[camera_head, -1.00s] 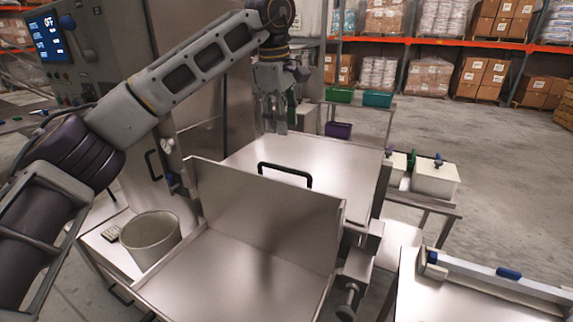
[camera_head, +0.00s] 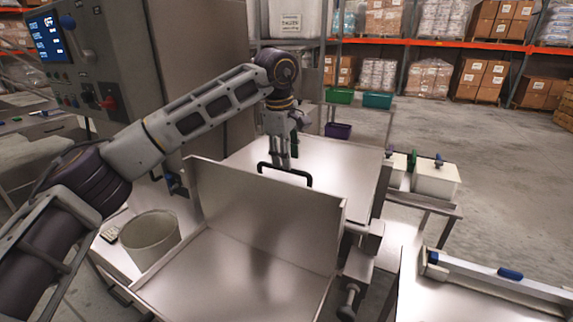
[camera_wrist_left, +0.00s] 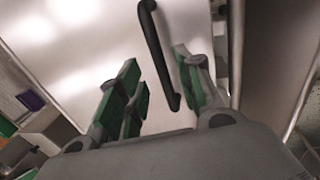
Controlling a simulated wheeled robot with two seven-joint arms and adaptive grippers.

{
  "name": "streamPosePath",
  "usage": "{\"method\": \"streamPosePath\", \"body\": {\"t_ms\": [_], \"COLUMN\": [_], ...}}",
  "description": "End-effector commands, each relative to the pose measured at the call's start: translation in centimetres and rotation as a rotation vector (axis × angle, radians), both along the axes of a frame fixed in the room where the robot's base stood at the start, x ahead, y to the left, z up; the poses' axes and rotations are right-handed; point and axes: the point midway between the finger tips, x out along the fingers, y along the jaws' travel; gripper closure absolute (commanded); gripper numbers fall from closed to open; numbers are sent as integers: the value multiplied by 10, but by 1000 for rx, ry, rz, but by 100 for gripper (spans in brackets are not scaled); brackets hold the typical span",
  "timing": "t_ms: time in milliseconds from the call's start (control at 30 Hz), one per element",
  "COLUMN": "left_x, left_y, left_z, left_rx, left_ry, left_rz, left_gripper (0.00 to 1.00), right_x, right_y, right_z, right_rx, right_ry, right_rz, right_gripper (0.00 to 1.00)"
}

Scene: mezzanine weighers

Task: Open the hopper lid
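The hopper lid (camera_head: 335,165) is a flat, shiny metal panel lying shut behind an upright metal wall. Its black bar handle (camera_head: 303,178) stands near the wall. My left gripper (camera_head: 280,160) points down over the lid, right at the handle. In the left wrist view, the black handle (camera_wrist_left: 158,55) runs between the open green-padded fingers of the left gripper (camera_wrist_left: 162,88). There is a gap on each side, so the fingers do not look closed on it. The lid also shows behind the handle in the left wrist view (camera_wrist_left: 85,45). My right gripper is not in view.
The upright metal wall (camera_head: 260,215) rises in front of the lid. A bucket (camera_head: 150,240) stands at left, below a control cabinet (camera_head: 130,70). A side table holds a white box (camera_head: 435,180). A bench with a blue-handled bar (camera_head: 470,270) is at right.

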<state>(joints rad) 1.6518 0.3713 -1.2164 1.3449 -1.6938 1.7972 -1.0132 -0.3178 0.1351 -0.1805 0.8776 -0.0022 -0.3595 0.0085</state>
Motion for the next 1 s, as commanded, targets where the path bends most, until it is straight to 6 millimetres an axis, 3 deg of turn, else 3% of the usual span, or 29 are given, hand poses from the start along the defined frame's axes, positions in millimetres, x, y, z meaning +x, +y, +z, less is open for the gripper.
{"method": "streamPosePath", "body": {"t_ms": [300, 667, 1000], "left_x": [5, 6, 6], "left_y": [-2, -2, -2], "left_z": [-28, -31, -31], "left_rx": [-1, -1, -1], "left_ry": [0, -1, 0], "left_rz": [1, 0, 0], "left_gripper": [65, 65, 100], "right_x": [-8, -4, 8], "right_y": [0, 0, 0], "right_z": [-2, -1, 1], "right_rx": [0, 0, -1], "right_ry": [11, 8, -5], "right_rz": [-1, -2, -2], "right_gripper": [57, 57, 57]}}
